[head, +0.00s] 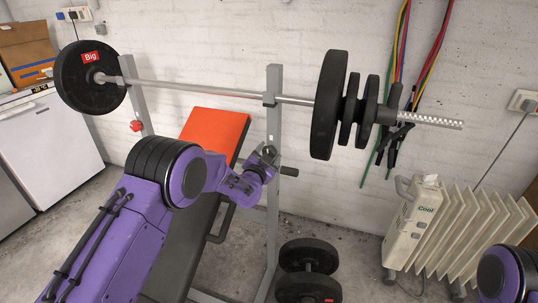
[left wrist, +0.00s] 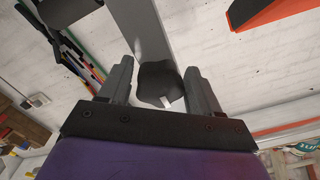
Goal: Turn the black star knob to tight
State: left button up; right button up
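The black star knob (left wrist: 160,84) shows in the left wrist view, in front of the grey upright (left wrist: 143,28) of the weight rack. It has a small white mark near its lower edge. My left gripper (left wrist: 158,72) has its two fingers on either side of the knob, with a thin gap visible at the left finger; contact on the right side is unclear. In the head view, my left gripper (head: 268,155) is at the right upright (head: 273,125), and it hides most of the knob. My right gripper is out of view. No tight marking is readable.
A barbell (head: 200,88) with black plates lies across the rack above my gripper. A bench with an orange pad (head: 215,133) stands behind my left arm. A red knob (head: 136,126) is on the left upright. Plates (head: 309,255) and a radiator (head: 440,225) stand at the right.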

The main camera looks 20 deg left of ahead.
pick_arm(q)
jog(key=shift+o, duration=0.3)
jog(key=shift+s, duration=0.1)
jog(key=s, duration=1)
jog(key=shift+s+a, duration=0.2)
jog(key=s+a+f+n+g+y+p, duration=0.1)
jog(key=s+a+f+n+g+y, duration=0.15)
jog(key=s+f+n, duration=0.4)
jog(key=s+a+f+n+g+y+p, duration=0.1)
jog(key=s+a+f+n+g, duration=0.25)
jog(key=s+f, duration=0.5)
jog(key=s+f+n+g+p, duration=0.1)
jog(key=s+f+g, duration=0.3)
jog(key=s, duration=1)
jog(key=s+a+f+n+g+p, duration=0.1)
jog(key=s+f+n+g+p, duration=0.1)
jog(key=s, duration=1.2)
jog(key=f+g+p, duration=0.1)
jog(key=g+p, duration=0.1)
jog(key=shift+s+f+n+g, duration=0.3)
jog(key=shift+f+g, duration=0.1)
